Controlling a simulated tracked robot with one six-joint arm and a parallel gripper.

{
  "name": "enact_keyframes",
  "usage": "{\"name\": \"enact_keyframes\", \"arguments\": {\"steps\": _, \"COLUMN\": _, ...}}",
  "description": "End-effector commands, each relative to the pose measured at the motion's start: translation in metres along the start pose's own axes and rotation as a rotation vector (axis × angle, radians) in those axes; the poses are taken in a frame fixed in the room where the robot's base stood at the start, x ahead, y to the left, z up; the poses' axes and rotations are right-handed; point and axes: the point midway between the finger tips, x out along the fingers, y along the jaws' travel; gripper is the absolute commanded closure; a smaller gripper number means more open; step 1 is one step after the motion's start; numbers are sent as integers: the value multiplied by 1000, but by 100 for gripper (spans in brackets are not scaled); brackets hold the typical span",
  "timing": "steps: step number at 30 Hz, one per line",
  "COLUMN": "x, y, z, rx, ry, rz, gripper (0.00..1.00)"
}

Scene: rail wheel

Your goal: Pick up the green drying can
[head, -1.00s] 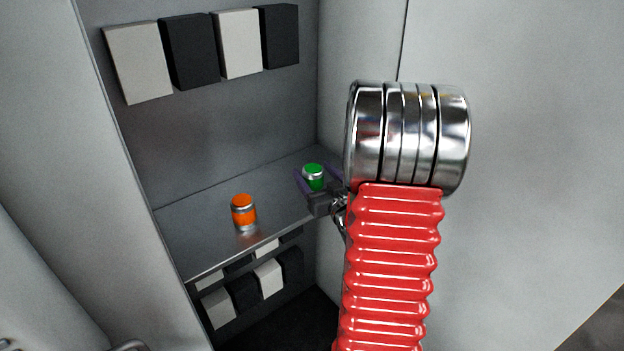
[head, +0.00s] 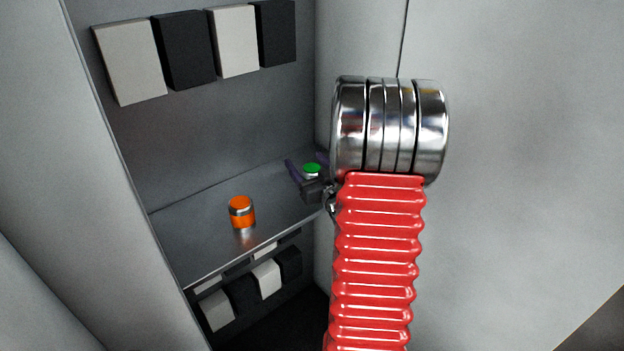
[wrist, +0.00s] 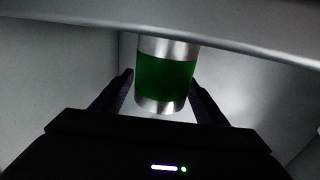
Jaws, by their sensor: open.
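The green drying can (head: 312,169) has a green band between silver ends and stands at the back right of the metal shelf. In the wrist view the can (wrist: 165,75) is upright, with its lower part between my gripper's fingers. My gripper (head: 306,164) is open around it, with a finger on each side. In the wrist view my gripper (wrist: 160,88) shows a small gap at the left finger, while the right finger looks very close to the can. The body of my gripper hides part of the can in the head view.
An orange can (head: 241,212) stands on the shelf (head: 190,245) to the left, clear of my gripper. The cabinet's right wall (head: 325,100) is close beside my gripper. Black and white blocks (head: 187,50) line the back wall above.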

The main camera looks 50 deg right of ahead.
Motion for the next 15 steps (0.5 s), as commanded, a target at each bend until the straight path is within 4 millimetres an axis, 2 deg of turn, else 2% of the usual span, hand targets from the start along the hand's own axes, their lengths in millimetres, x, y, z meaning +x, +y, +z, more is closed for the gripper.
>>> {"name": "enact_keyframes", "arguments": {"steps": 5, "x": 0, "y": 1, "z": 0, "rx": 0, "ry": 0, "rz": 1, "gripper": 35}}
{"name": "enact_keyframes", "arguments": {"steps": 15, "x": -1, "y": 1, "z": 0, "rx": 0, "ry": 0, "rz": 2, "gripper": 59}}
